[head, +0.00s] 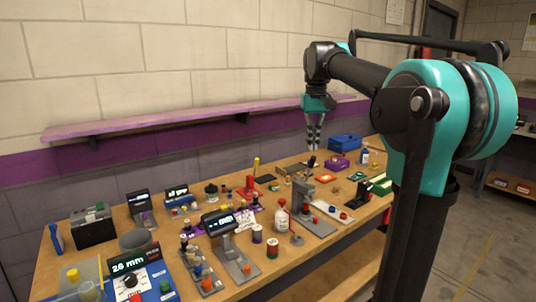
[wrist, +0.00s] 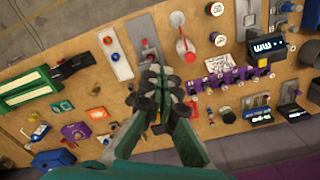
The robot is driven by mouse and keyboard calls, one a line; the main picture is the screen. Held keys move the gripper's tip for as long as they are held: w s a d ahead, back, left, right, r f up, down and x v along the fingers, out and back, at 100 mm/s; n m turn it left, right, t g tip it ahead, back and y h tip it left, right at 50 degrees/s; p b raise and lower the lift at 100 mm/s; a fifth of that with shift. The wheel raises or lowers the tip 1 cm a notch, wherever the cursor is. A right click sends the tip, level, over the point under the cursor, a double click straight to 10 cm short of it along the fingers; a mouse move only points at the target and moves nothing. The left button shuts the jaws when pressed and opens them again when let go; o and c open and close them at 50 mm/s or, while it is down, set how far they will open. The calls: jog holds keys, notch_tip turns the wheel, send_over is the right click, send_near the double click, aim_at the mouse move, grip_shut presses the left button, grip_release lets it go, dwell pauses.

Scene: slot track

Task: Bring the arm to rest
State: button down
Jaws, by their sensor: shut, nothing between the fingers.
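My gripper (head: 315,141) hangs fingers-down above the far part of the workbench (head: 58,283) in the head view. My teal and black arm reaches to it from the right. In the wrist view my gripper (wrist: 163,85) is shut with its fingertips together and nothing between them. The fingers hide a part of the bench top below them. The fingertips look clear of the bench things, though the exact height is hard to tell.
The bench is crowded with small devices, spools and tools. A blue box (head: 345,141) stands near the gripper at the far end. A purple shelf (head: 180,118) runs along the wall behind. Grey floor (head: 495,245) lies open at the right.

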jog(key=s+d+f+t, duration=0.1)
jog(key=s+f, duration=0.6)
jog(key=f, duration=0.5)
jog(key=s+d+f+t, duration=0.1)
jog(key=s+d+f, duration=0.1)
jog(key=s+f, duration=0.6)
jog(key=s+d+f+m+t, duration=0.1)
jog(key=s+f, duration=0.6)
jog(key=f, duration=0.9)
jog(key=shift+s+d+t, duration=0.35)
jog(key=shift+t, duration=0.25)
jog(key=shift+f, duration=0.1)
